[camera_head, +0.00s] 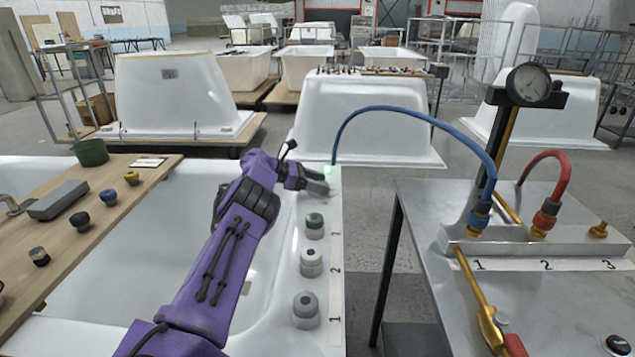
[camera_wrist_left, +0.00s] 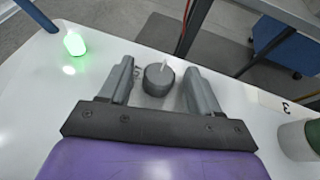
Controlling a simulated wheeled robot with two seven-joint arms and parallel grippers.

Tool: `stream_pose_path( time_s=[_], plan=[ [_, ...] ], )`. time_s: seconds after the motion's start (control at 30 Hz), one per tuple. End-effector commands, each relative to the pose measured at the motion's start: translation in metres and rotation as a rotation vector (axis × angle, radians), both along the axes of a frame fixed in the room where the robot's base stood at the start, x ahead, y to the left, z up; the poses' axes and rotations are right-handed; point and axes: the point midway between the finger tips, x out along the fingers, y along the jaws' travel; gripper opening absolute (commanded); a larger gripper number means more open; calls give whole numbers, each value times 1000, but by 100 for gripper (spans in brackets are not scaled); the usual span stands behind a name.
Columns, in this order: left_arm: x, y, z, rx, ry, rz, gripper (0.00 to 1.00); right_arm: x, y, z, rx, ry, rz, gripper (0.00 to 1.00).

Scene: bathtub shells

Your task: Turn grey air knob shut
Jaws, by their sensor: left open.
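The grey air knob (camera_wrist_left: 158,79) is a small round dark grey knob with a pale pointer line, set on the white tub rim in the left wrist view. My left gripper (camera_wrist_left: 160,68) is open, with one grey finger on each side of the knob. A gap shows between the knob and each finger, so neither seems to touch it. In the head view my left gripper (camera_head: 318,180) is at the far corner of the tub rim, and it largely hides the knob there. My right gripper is not in view.
A glowing green fitting (camera_wrist_left: 74,43) with a blue hose (camera_head: 405,110) stands beside the knob. A green-topped fitting (camera_head: 314,222) and grey fittings (camera_head: 311,262) line the rim. A wooden board (camera_head: 110,215) crosses the tub at left. A metal table (camera_head: 560,310) with a gauge (camera_head: 530,83) stands right.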

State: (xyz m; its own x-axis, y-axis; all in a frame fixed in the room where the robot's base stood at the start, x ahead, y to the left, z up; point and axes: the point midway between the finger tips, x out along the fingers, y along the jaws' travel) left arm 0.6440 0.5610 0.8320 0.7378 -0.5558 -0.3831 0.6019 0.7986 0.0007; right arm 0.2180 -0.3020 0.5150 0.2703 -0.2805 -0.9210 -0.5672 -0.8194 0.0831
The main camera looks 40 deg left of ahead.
Motion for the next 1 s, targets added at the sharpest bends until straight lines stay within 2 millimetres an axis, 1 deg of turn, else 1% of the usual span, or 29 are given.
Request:
stream_pose_path(
  time_s=[0.1,0.13,0.17,0.2,0.27,0.3,0.33,0.37,0.67,0.87,1.0],
  plan=[
    [0,0,0,0,0,-1,63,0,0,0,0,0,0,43],
    [0,-1,0,0,0,-1,56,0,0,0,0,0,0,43],
    [0,-1,0,0,0,-1,46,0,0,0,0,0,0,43],
    [0,0,0,0,0,-1,33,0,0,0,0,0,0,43],
    [0,0,0,0,0,-1,14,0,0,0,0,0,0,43],
    [0,0,0,-1,-1,-1,6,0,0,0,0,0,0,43],
    [0,0,0,-1,-1,-1,7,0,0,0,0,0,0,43],
    [0,4,0,0,0,-1,7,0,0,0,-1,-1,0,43],
    [-1,-1,3,-3,0,50,7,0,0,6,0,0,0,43],
    [-1,-3,4,-2,1,168,7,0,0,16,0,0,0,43],
    [-2,-5,3,-2,0,289,7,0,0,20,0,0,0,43]
  ],
)
